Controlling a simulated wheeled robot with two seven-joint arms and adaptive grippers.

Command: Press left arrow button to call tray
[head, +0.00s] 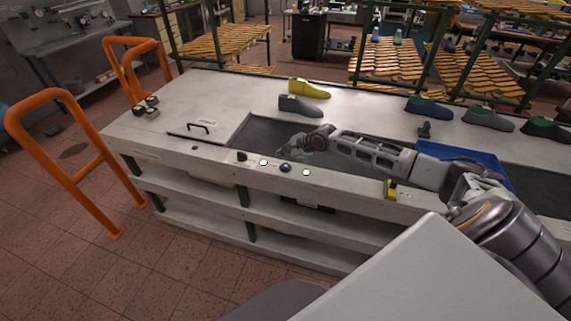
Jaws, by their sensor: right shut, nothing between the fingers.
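A row of several small buttons runs along the front edge of the long grey workbench (330,182). It holds a black knob (241,156), a white lit button (263,162), a dark button (285,168) and a green-ringed white button (306,172). Arrow marks are too small to read. My right arm reaches in from the right. My right gripper (284,153) is shut and empty, just behind and above the button row; whether it touches a button I cannot tell. My left gripper is not in view. A blue tray (462,152) lies at the bench's right, partly behind my arm.
Grey and yellow shoe lasts (310,89) stand at the back of the bench, with more dark lasts (428,107) at the right. A black handle (198,126) is at the left. Orange rails (70,165) flank the left end. A yellow-black device (390,190) sits on the front edge.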

